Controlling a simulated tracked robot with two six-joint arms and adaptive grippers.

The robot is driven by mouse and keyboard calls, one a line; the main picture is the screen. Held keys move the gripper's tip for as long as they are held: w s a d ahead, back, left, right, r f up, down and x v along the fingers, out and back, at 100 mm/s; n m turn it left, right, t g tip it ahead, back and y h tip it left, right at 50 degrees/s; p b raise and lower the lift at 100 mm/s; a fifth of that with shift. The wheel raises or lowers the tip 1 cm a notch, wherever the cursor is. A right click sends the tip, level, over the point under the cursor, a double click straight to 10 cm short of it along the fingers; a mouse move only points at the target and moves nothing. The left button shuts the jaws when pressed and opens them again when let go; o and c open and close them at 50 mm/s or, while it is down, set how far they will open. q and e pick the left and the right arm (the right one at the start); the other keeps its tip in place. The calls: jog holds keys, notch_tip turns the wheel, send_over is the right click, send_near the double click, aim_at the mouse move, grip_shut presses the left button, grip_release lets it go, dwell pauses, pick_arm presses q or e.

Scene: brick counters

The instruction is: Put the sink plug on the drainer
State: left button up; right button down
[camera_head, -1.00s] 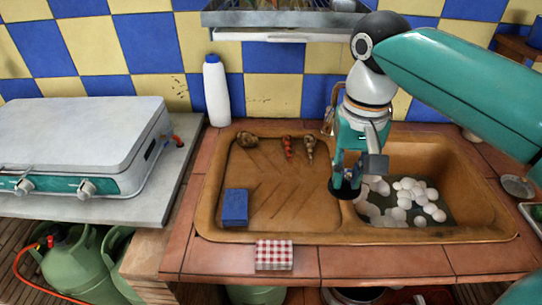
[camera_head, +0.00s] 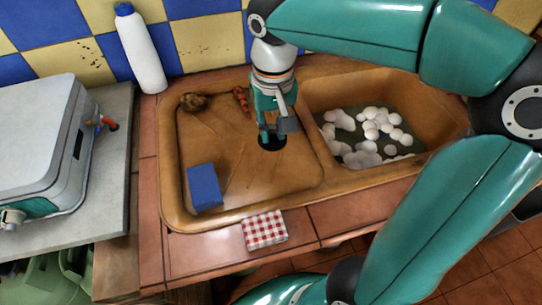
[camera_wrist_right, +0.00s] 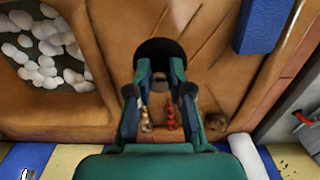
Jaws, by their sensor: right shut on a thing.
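The black round sink plug (camera_head: 272,143) is between the fingertips of my right gripper (camera_head: 270,131). In the head view they are over the right part of the brown ribbed drainer (camera_head: 230,170), left of the basin. In the right wrist view the plug (camera_wrist_right: 160,48) shows as a dark disc at the fingertips of the right gripper (camera_wrist_right: 160,68), with the drainer (camera_wrist_right: 205,60) behind it. The fingers hide part of the plug. I cannot tell whether the plug touches the drainer. My left gripper is not in view.
The basin (camera_head: 435,120) right of the drainer holds several white round things (camera_head: 372,130). A blue block (camera_head: 204,187) lies on the drainer's left. A checked cloth (camera_head: 264,229) lies in front. A white bottle (camera_head: 140,50) stands behind. The drainer's middle is clear.

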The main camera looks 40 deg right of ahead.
aim_at(273, 168)
jog(key=f, duration=0.5)
jog(key=f+b, duration=0.1)
jog(key=f, duration=0.3)
jog(key=shift+s+f, duration=0.2)
jog(key=shift+f, duration=0.15)
jog(key=shift+f, duration=0.2)
jog(key=c, duration=1.1)
grip_release()
jog(key=shift+r, duration=0.1)
jog(key=shift+o, duration=0.2)
jog(key=shift+r, duration=0.1)
jog(key=shift+r, duration=0.2)
notch_tip(273, 168, up, 12)
jog(key=shift+f+p, duration=0.15)
jog(key=shift+p, duration=0.75)
